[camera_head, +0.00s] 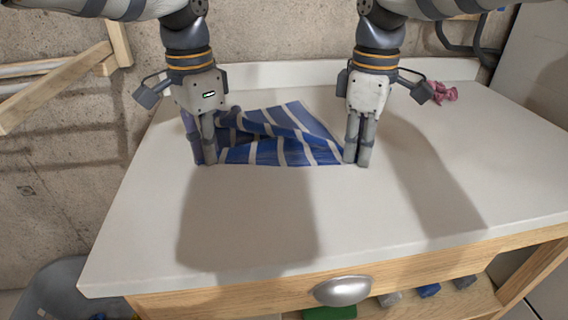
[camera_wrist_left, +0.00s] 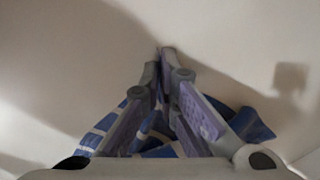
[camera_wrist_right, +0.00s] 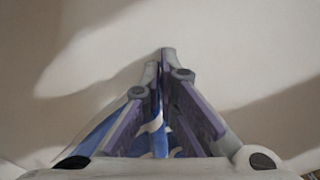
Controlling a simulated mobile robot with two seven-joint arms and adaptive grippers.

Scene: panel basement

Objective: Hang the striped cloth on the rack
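The striped cloth (camera_head: 285,135), blue with white-grey stripes, lies crumpled on the white counter between my grippers. My left gripper (camera_head: 204,160) points down at its left end, fingers close together with a narrow gap. The cloth (camera_wrist_left: 254,126) shows around and behind those fingers in the left wrist view; whether they grip it is unclear. My right gripper (camera_head: 357,162) points down at the cloth's right corner, fingers together. In the right wrist view blue and white cloth (camera_wrist_right: 158,140) shows between the finger pads. The wooden rack (camera_head: 62,80) is on the wall at the left, partly out of view.
The white counter (camera_head: 400,225) is clear in front and to the right. A pink crumpled cloth (camera_head: 443,92) lies at the back right. A drawer handle (camera_head: 342,290) is on the wooden front. A grey-blue tub (camera_head: 60,290) stands below at the left.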

